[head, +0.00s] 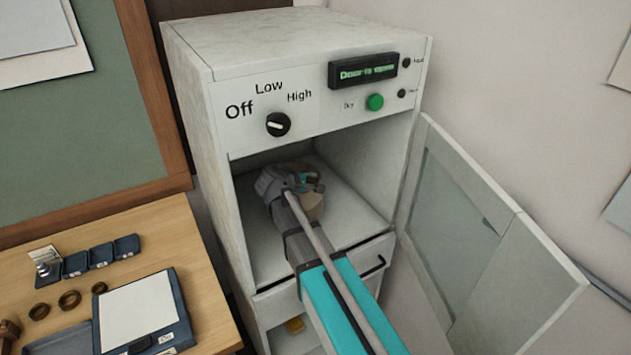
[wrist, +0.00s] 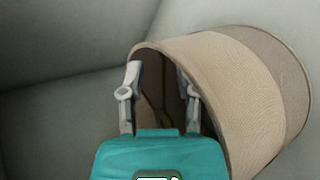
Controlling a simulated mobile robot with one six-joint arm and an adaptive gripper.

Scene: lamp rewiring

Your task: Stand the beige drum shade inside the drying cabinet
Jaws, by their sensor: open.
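The beige drum shade (wrist: 235,85) is inside the drying cabinet (head: 235,95). In the head view only a small part of the shade (head: 314,207) shows beside and behind my gripper. In the wrist view its open end, with a dark inside, faces my gripper. My gripper (wrist: 160,85) is open, its two fingers apart in front of that opening and overlapping its rim. I cannot tell whether they touch the shade. My arm reaches into the compartment from the front; the gripper (head: 292,180) hides most of the shade, so whether it stands upright is unclear.
The cabinet door (head: 470,230) is swung open to the right, and the display (head: 362,70) reads door open. The knob (head: 278,124) and green button (head: 375,102) are above the compartment. A wooden bench (head: 165,235) with a scale (head: 140,310), small trays and rings is at left.

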